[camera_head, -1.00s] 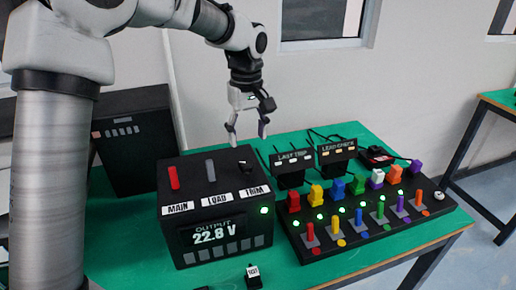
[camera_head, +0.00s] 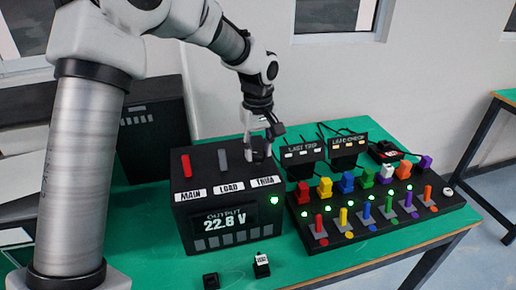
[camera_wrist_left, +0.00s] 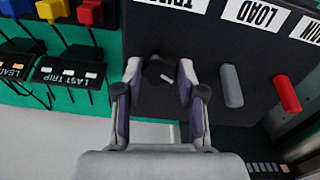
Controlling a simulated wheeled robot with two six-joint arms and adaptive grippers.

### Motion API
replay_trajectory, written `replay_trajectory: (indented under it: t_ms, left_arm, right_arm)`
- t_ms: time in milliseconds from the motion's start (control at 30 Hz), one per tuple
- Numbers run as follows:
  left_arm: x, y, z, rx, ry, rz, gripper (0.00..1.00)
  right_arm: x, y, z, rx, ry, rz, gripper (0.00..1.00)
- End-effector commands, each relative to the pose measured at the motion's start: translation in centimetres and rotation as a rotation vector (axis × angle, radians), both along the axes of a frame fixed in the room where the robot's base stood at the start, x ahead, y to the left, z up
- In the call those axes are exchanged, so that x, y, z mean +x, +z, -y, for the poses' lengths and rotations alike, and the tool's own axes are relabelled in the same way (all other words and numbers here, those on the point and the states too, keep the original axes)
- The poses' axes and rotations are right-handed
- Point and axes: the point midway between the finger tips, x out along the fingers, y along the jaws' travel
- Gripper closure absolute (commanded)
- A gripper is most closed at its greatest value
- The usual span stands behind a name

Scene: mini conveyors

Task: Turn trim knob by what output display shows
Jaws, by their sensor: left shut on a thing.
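The black power box (camera_head: 184,224) stands on the green table with its output display (camera_head: 226,222) facing me. The display reads 22.6 or 22.8 V; the last digit is hard to tell. The trim knob, a dark knob with a pale mark, shows in the left wrist view (camera_wrist_left: 160,70); in the head view it is mostly hidden by the fingers. My left gripper (camera_head: 258,156) reaches down from above and is shut on the trim knob; its fingers also show in the left wrist view (camera_wrist_left: 158,84). My right gripper is not in view.
A red lever (camera_head: 186,166) and a grey lever (camera_head: 223,160) stand beside the knob on the box top. A panel (camera_head: 350,238) of coloured switches and lit green lamps is to the right. Small black blocks (camera_head: 261,266) lie in front.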

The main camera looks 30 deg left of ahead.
Motion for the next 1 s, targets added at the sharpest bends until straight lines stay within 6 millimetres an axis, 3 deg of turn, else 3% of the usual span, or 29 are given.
replay_trajectory:
  t_ms: [467, 1000]
  left_arm:
    - [-0.1, 0.2, 0.0, -0.001, -0.141, -0.006, 0.96]
    - [-0.2, 0.2, 0.0, -0.002, -0.622, -0.009, 0.96]
  right_arm:
    - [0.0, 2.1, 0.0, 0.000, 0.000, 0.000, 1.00]
    - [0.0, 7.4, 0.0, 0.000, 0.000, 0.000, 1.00]
